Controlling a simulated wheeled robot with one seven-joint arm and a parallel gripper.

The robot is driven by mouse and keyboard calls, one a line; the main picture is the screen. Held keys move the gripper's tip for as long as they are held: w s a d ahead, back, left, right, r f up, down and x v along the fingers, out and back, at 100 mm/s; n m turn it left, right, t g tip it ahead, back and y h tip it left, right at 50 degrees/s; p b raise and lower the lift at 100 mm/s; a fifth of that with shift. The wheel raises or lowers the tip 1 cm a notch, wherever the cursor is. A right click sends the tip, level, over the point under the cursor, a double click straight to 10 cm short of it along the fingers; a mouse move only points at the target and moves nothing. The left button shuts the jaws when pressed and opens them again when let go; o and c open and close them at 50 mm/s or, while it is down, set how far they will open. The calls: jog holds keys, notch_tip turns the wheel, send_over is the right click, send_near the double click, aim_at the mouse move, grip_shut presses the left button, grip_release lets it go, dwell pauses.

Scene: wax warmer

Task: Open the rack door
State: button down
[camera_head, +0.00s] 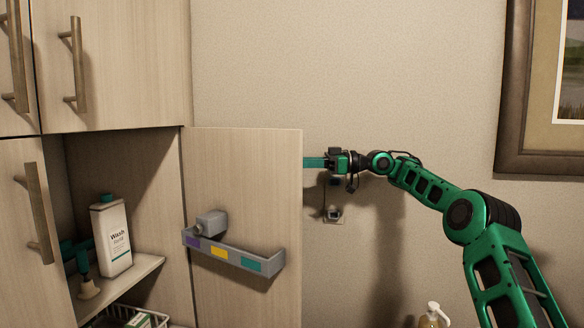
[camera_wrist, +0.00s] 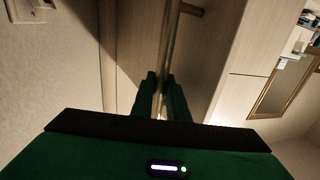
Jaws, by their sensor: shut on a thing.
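The rack door (camera_head: 243,160) is a pale wood panel that stands wide open, swung out to the right of the cabinet. Its inner face shows in the head view, with a small grey bin fixed to it. My gripper (camera_wrist: 162,88) is shut on the door handle (camera_wrist: 171,40), a metal bar on the door's outer face. In the head view my gripper (camera_head: 314,162) reaches behind the door's right edge, so its fingertips and the handle are hidden there.
The open compartment holds a white wash bottle (camera_head: 112,237) on a shelf (camera_head: 140,270) and a wire basket (camera_head: 150,318) below. A framed picture (camera_head: 508,150) hangs at right. A pump bottle (camera_head: 433,316) stands at the bottom.

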jog(key=c, duration=1.7)
grip_release()
jog(key=shift+a+r, duration=0.15)
jog(key=shift+a, duration=0.2)
jog(key=shift+c, duration=0.2)
jog(key=shift+d, duration=0.15)
jog(key=shift+d, duration=0.2)
jog(key=d, duration=1)
jog(key=shift+d, duration=0.3)
jog(key=shift+s, duration=0.15)
